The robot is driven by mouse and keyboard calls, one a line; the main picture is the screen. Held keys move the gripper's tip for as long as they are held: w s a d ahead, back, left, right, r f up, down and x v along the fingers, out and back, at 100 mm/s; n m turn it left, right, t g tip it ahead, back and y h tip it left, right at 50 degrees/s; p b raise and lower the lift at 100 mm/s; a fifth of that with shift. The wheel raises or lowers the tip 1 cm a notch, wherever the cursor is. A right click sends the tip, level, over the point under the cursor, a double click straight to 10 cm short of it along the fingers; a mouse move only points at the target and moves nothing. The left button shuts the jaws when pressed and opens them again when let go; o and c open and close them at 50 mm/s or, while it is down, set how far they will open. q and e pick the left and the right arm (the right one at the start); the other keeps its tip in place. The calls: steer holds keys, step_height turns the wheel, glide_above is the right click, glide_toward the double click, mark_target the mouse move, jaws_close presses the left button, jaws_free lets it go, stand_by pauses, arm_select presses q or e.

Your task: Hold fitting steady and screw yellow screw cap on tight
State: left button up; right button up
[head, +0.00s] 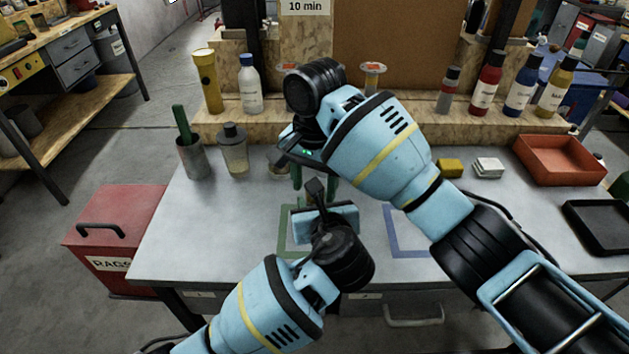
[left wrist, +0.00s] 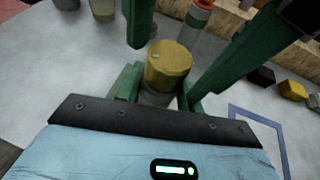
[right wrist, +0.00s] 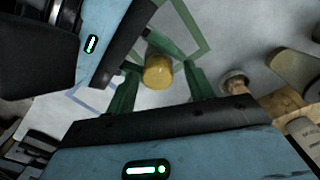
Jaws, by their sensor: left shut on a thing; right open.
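The yellow screw cap (left wrist: 168,66) sits on top of the grey fitting (left wrist: 158,97), which looks upright. My left gripper (left wrist: 160,90) is shut on the fitting below the cap; in the head view it (head: 318,195) comes in from the lower left. My right gripper (right wrist: 161,70) is open, with one green finger on each side of the cap (right wrist: 158,74) and visible gaps. In the head view the right gripper (head: 314,178) hangs above the left one. The cap and fitting are hidden there behind the grippers. I cannot tell how far the cap is threaded.
A green outline (head: 284,232) and a blue outline (head: 393,232) mark the grey worktop. A yellow block (head: 449,168), white pieces (head: 488,167), a red tray (head: 567,159) and a black tray (head: 600,228) lie to the right. Cups and bottles stand at the back.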

arm_select(q)
steer(key=shift+a+r, duration=0.1)
steer(key=shift+r, duration=0.05)
arm_select(e)
steer(key=shift+d, duration=0.1)
arm_select(q)
steer(key=o, duration=1.2)
arm_select(e)
step_height(320, 180, up, 12)
arm_select(q)
steer(key=v, duration=1.2)
steer(key=shift+s, duration=0.1)
